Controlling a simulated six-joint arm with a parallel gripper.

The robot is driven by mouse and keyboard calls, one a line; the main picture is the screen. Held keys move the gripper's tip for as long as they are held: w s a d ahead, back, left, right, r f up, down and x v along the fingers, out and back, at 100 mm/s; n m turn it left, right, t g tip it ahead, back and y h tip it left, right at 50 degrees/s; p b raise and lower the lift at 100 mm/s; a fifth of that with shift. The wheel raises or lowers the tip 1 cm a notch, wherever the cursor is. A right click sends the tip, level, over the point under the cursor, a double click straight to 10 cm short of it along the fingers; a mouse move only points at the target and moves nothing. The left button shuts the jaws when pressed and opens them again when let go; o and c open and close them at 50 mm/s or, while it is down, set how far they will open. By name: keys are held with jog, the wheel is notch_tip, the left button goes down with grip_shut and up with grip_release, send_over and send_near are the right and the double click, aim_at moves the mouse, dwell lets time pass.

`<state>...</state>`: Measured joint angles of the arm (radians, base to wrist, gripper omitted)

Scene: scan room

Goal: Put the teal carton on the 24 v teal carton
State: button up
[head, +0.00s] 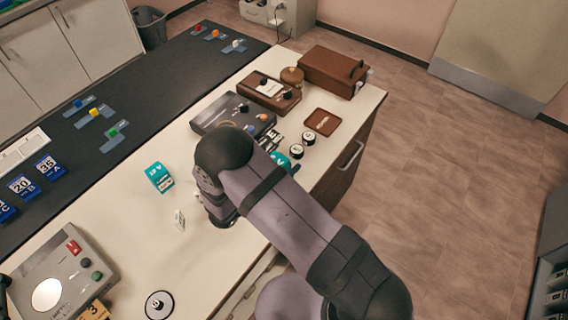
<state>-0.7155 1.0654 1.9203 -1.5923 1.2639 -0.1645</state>
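A teal carton (160,177) with a white label stands on the pale counter, left of my arm. A second teal thing (281,159) shows only in part behind my arm, near the black-and-white round pieces. I cannot read which of the two is marked 24 V. My gripper end (222,212) is low over the counter, right of the first carton and apart from it. My wrist hides the fingertips, so I cannot see if they are open or hold anything.
A small white piece (179,220) stands near my gripper. A grey console (62,277) is at the front left, with a round black-and-white disc (159,305) to its right. A dark device (225,113) and brown boxes (333,70) fill the back. Counter between carton and console is mostly clear.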

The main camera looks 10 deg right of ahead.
jog(key=shift+f, duration=0.25)
jog(key=o, duration=1)
jog(key=shift+o, duration=0.2)
jog(key=b+v, duration=0.4)
jog(key=v, duration=0.8)
jog(key=shift+r+b, duration=0.2)
jog(key=shift+b, duration=0.15)
